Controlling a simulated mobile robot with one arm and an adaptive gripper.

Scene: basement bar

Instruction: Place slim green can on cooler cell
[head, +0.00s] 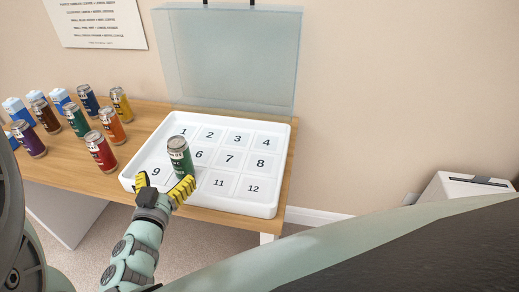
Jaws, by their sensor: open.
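A green can (179,157) with a silver top stands upright, or nearly so, over the white cooler tray (265,207). It hides the numbers of cells 5 and 10; its base appears near cell 10, but I cannot tell if it rests there. My gripper (167,184) is open at the tray's front edge, with yellow-and-black fingers to the left of and in front of the can. Contact between fingers and can cannot be made out. Another dark green can (75,120) stands on the table to the left.
Several cans, including a red can (100,152) and an orange can (112,126), crowd the left of the wooden table (150,117), beside blue-and-white cartons (16,107). The cooler's clear lid (235,55) stands raised behind the tray. The tray's right cells are empty.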

